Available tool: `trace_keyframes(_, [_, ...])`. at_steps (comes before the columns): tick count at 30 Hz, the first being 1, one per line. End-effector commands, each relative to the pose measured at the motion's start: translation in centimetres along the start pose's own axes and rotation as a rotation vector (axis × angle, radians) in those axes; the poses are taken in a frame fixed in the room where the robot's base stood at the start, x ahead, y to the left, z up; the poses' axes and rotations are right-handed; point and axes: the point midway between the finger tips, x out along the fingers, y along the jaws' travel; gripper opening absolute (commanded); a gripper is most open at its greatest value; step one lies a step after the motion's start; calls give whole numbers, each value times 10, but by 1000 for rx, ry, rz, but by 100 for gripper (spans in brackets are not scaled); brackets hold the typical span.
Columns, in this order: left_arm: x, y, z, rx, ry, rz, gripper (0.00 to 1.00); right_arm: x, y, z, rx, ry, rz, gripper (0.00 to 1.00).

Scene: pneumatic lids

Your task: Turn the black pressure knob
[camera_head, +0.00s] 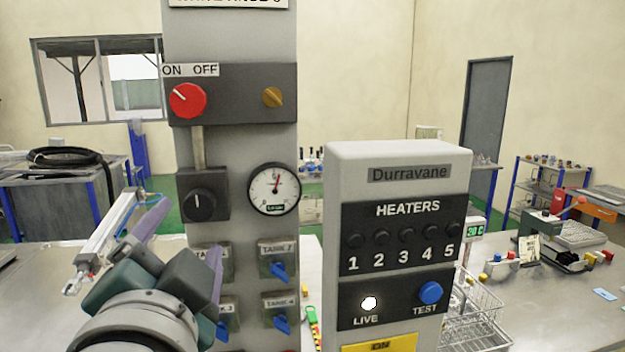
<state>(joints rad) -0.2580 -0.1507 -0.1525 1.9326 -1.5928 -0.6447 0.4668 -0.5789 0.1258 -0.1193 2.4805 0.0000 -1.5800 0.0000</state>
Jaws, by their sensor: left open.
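The black pressure knob (200,204) sits on a dark square block on the grey control panel (238,146), with a white mark pointing up. A round white pressure gauge (274,189) is just right of it, its needle near the top. My left gripper (188,228) comes in from the lower left, its purple fingers spread and empty. In the picture its fingertips are just below and left of the knob; I cannot tell the distance in depth. The gripper hides part of the lower left tank valves. My right gripper is not in view.
A red knob (187,100) marked ON OFF is above, with a yellow knob (272,97) beside it. Blue tank valve handles (279,272) sit below the gauge. A Durravane heater box (398,163) stands at the right. A pneumatic cylinder (108,232) is left of the gripper.

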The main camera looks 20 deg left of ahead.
Motion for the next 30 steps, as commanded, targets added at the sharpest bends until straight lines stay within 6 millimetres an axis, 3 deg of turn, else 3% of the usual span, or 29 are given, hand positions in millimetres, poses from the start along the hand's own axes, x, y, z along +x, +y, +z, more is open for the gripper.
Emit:
trace_keyframes(6, [44, -2, -1, -1, 0, -2, 79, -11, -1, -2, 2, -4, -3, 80])
trace_keyframes(12, [72, -1, 0, -1, -2, -1, 79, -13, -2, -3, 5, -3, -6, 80])
trace_keyframes(24, [82, 0, 1, -3, -4, 0, 79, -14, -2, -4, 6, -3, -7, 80])
trace_keyframes(30, [82, 0, 1, -2, -4, 0, 56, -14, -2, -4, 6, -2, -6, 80])
